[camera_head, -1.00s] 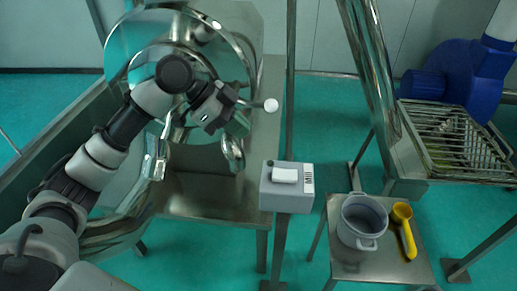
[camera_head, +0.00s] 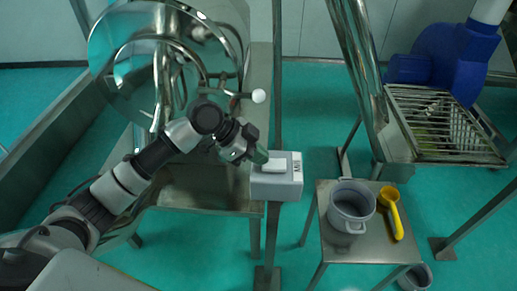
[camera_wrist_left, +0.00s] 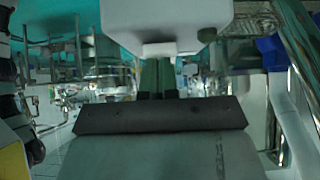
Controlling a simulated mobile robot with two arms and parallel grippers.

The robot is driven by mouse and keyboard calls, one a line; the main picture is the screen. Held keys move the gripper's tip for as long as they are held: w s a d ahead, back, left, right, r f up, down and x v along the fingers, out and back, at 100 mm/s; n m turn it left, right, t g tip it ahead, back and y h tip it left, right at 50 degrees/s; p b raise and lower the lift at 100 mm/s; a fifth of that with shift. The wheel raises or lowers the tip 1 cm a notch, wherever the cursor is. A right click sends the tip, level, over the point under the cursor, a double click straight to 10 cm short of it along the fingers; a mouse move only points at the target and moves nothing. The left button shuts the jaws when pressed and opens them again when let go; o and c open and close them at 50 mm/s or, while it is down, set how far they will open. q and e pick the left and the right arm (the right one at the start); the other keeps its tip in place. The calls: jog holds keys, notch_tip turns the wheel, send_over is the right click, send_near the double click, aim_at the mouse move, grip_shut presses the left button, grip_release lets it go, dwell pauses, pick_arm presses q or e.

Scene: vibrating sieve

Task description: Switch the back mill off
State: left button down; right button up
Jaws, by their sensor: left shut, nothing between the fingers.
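A grey switch box (camera_head: 277,184) with a label on its right side is mounted on a steel post in the head view. A white switch piece (camera_head: 274,165) sits on its top face. My left gripper (camera_head: 262,157) is shut and empty, its greenish fingertips right at the left side of the switch piece. In the left wrist view, the shut fingers (camera_wrist_left: 158,75) point at a small white block (camera_wrist_left: 159,49) on the pale box (camera_wrist_left: 165,20). I cannot tell whether they touch it. My right gripper is not in view.
A shiny round steel machine (camera_head: 150,60) stands behind my left arm, with a white-knobbed lever (camera_head: 258,96) near the box. A small table (camera_head: 350,245) at right holds a grey pot (camera_head: 351,205) and a yellow scoop (camera_head: 391,212). A blue blower (camera_head: 445,60) stands far right.

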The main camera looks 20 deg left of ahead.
pick_arm(q)
jog(key=shift+a+f+h+b, duration=0.1)
jog(key=shift+f+h+b, duration=0.2)
jog(key=shift+f+b, duration=0.4)
jog(key=shift+s+r, duration=0.1)
jog(key=shift+r, duration=0.3)
jog(key=shift+r+p, duration=0.75)
jog(key=shift+p, duration=0.15)
